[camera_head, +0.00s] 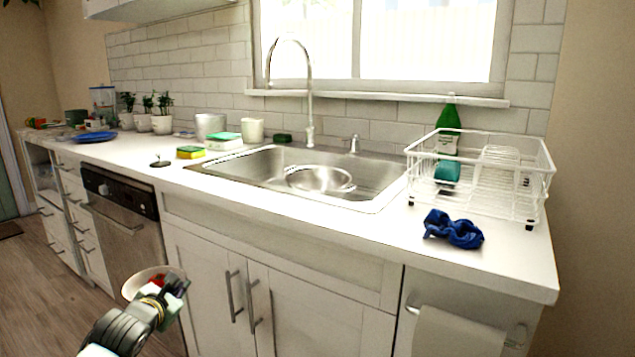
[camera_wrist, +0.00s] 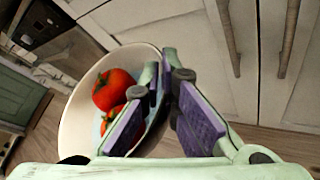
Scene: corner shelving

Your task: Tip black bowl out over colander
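My gripper (camera_head: 174,288) is low in front of the cabinets, below counter height. It is shut on the rim of a bowl (camera_head: 136,284) that looks pale cream, not black. In the wrist view the purple-padded fingers (camera_wrist: 172,80) straddle the bowl's right wall (camera_wrist: 78,128). Red tomatoes (camera_wrist: 115,90) lie inside the bowl, partly hidden by a finger. The bowl's outside is mostly hidden. A round metal colander (camera_head: 318,178) with side handles sits in the sink (camera_head: 378,190), up and to the right of my gripper. Its inside looks empty.
A tall faucet (camera_head: 309,95) rises behind the sink. A white dish rack (camera_head: 480,185) and a blue cloth (camera_head: 453,229) are to its right. Sponges (camera_head: 190,152) lie to its left. The counter edge and cabinet doors (camera_head: 290,300) stand between my gripper and the sink.

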